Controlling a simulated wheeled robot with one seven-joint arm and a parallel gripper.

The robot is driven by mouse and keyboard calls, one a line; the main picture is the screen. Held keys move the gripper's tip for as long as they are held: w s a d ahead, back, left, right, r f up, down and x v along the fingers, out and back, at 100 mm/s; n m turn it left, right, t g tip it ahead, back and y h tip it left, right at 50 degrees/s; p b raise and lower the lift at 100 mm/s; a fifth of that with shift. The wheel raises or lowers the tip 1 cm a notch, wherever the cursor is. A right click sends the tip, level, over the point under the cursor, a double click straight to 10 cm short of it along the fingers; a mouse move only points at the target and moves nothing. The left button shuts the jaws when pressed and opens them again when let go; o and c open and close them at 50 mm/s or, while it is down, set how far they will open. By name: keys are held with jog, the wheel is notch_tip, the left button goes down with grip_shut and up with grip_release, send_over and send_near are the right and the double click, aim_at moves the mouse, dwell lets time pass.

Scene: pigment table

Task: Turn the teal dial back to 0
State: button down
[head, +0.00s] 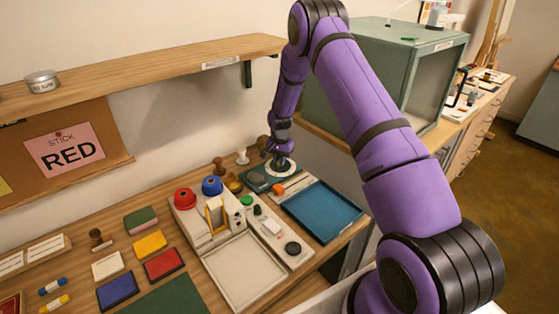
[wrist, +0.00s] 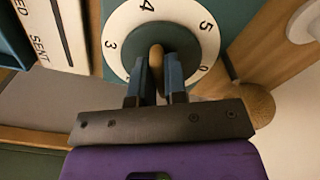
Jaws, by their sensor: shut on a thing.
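The dial has a white ring (wrist: 124,26) on a teal block, with the numbers 3, 4, 5 and 0 in sight; the lower part of the ring is hidden. A wooden bar handle (wrist: 156,66) stands at its middle, and its far end lies toward the 4. I cannot tell which end is the pointer. My gripper (wrist: 156,72) is shut on this handle, one finger on each side. In the head view my gripper (head: 279,160) is over the white dial disc (head: 291,168) at the back of the table.
A blue tray (head: 322,210) lies right of the dial. Red (head: 185,198) and blue (head: 212,185) round pieces stand to its left. In the wrist view a "SENT" label (wrist: 50,30) is at left and a round wooden piece (wrist: 257,102) at right. A shelf (head: 150,68) is above left.

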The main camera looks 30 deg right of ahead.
jog(key=n, duration=0.6)
jog(key=shift+s+d+n, duration=0.1)
jog(key=shift+d+n, duration=0.05)
jog(key=shift+n, duration=0.15)
jog(key=n, duration=0.5)
jog(key=shift+d+n, duration=0.15)
jog(key=shift+n, duration=0.15)
jog(key=c, duration=1.1)
grip_release()
jog(key=shift+c, duration=0.2)
jog(key=shift+r, duration=0.1)
notch_tip(320, 180, up, 11)
jog(key=shift+f, duration=0.2)
